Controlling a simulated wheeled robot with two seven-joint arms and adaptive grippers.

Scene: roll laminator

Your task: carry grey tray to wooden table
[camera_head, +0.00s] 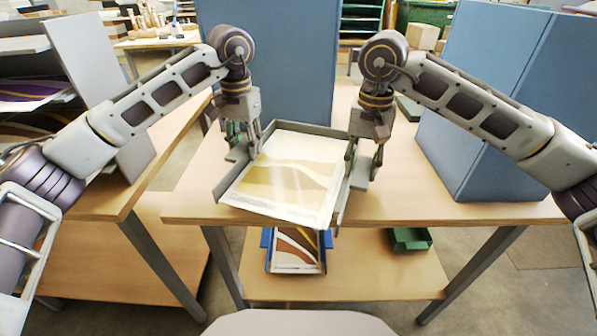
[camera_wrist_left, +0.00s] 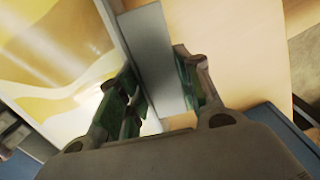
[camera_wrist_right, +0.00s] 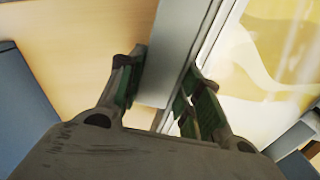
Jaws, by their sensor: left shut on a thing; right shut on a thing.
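The grey tray (camera_head: 308,128) is shallow and holds a sheet (camera_head: 285,175) with tan and yellow waves. It is over the wooden table (camera_head: 430,200), its front part reaching past the front edge. I cannot tell whether it touches the top. My left gripper (camera_head: 246,150) is shut on the tray's left wall, which shows between the fingers in the left wrist view (camera_wrist_left: 155,55). My right gripper (camera_head: 364,160) is shut on the right wall, also seen between the fingers in the right wrist view (camera_wrist_right: 172,50).
Blue panels (camera_head: 275,60) stand behind the tray and at the right (camera_head: 500,100). A lower shelf (camera_head: 350,270) holds a blue tray with a printed sheet (camera_head: 297,250) and a green bin (camera_head: 410,238). Another wooden bench (camera_head: 160,140) is at left.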

